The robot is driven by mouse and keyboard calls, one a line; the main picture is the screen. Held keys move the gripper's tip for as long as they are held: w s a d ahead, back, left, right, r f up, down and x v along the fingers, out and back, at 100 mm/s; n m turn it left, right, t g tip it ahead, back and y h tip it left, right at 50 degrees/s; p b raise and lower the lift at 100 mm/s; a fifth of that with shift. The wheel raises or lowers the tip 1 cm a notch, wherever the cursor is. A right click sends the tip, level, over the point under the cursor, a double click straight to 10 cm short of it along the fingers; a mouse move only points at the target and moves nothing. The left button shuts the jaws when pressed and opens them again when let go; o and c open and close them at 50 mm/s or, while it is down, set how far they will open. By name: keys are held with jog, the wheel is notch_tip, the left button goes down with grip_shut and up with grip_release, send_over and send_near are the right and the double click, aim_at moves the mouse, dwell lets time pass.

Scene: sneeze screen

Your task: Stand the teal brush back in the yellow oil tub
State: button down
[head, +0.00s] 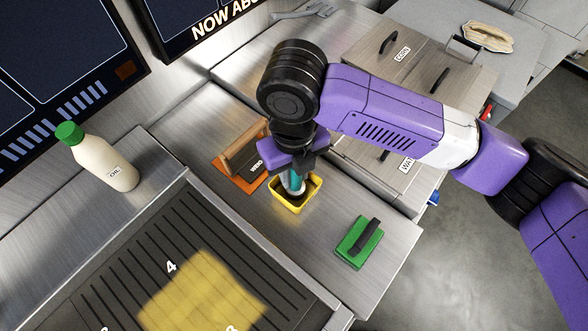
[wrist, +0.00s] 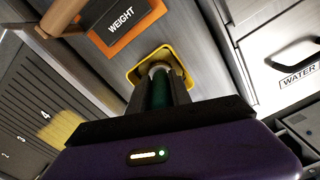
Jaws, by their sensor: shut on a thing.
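The yellow oil tub (head: 310,199) stands on the steel counter in the middle of the head view. The teal brush (head: 294,181) points down from my gripper (head: 292,166), its pale lower end inside the tub's outline. My gripper is shut on the brush, directly above the tub. In the wrist view the brush (wrist: 158,92) is between the fingers (wrist: 158,88), and its far end overlaps the yellow tub (wrist: 134,74). I cannot tell whether the brush touches the tub floor.
The orange weight (head: 228,182) with a wooden handle lies close left of the tub. A green block with a black handle (head: 357,243) sits to the right. The ridged griddle (head: 110,268) has a yellow patch. An oil bottle (head: 105,160) stands left. Lidded bins (head: 425,65) are behind.

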jog(key=shift+f, duration=0.15)
jog(key=c, duration=1.1)
grip_release()
notch_tip(320, 180, up, 8)
jog(key=shift+f+b, duration=0.1)
jog(key=shift+b, duration=0.5)
